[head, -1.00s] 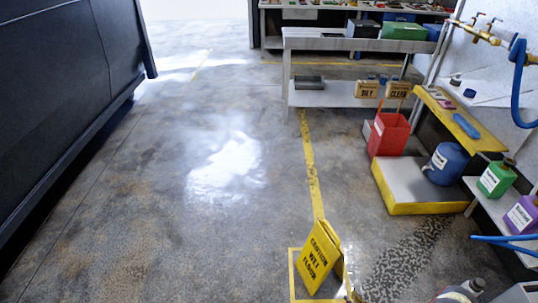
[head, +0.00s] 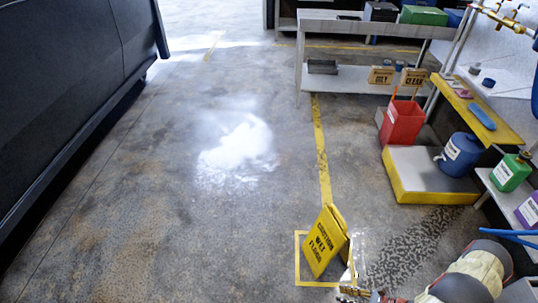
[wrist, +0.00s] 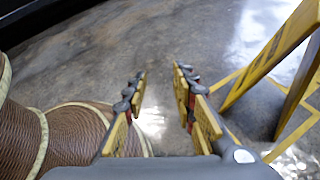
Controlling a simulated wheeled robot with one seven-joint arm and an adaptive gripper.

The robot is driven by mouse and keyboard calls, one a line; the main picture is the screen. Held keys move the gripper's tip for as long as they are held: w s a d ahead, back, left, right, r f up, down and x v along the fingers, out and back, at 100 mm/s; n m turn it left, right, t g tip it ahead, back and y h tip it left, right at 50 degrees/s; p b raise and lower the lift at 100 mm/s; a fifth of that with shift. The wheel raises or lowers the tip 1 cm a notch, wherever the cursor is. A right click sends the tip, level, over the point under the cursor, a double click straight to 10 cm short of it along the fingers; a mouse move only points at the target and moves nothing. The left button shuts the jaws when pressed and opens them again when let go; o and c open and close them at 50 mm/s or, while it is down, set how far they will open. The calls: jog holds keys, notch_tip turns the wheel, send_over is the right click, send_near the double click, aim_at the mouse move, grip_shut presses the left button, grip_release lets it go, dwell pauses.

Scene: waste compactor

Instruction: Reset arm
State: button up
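My gripper (wrist: 158,90) shows in the wrist view with its two yellow and dark jointed fingers apart and nothing between them. Wet-looking floor shows through the gap. In the head view my arm (head: 470,277) reaches in at the lower right, and its end is low in the picture beside the yellow caution wet floor sign (head: 324,242). The sign stands upright in a yellow floor outline. Part of the sign also shows at the right of the wrist view (wrist: 272,55), apart from the fingers.
A red bin (head: 402,122), a yellow-edged platform (head: 412,178) with a blue container (head: 458,155), and shelves with green (head: 510,172) and purple (head: 530,210) jugs line the right. A workbench (head: 375,27) stands behind.

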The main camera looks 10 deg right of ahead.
notch_tip(320, 180, up, 38)
jog(key=a+r+n+g+h+p, duration=0.15)
jog(key=n+g+h, duration=0.55)
jog(key=n, duration=1)
jog(key=s+a+r+n+t+h, duration=0.1)
jog(key=a+r+n, duration=0.2)
jog(key=r, duration=0.6)
jog(key=s+a+r+n+t+h+p, duration=0.1)
jog(key=a+r+n, duration=0.3)
jog(key=a+r, duration=0.4)
jog(key=a+r+n+t+h, duration=0.1)
jog(key=a+r+n+t, duration=0.1)
jog(key=a+r, duration=0.4)
notch_tip(320, 180, up, 5)
jog(key=shift+s+a+n+t+p, duration=0.25)
jog(key=shift+s+n+t+p, duration=0.15)
jog(key=shift+n, duration=0.3)
jog(key=shift+a, duration=0.1)
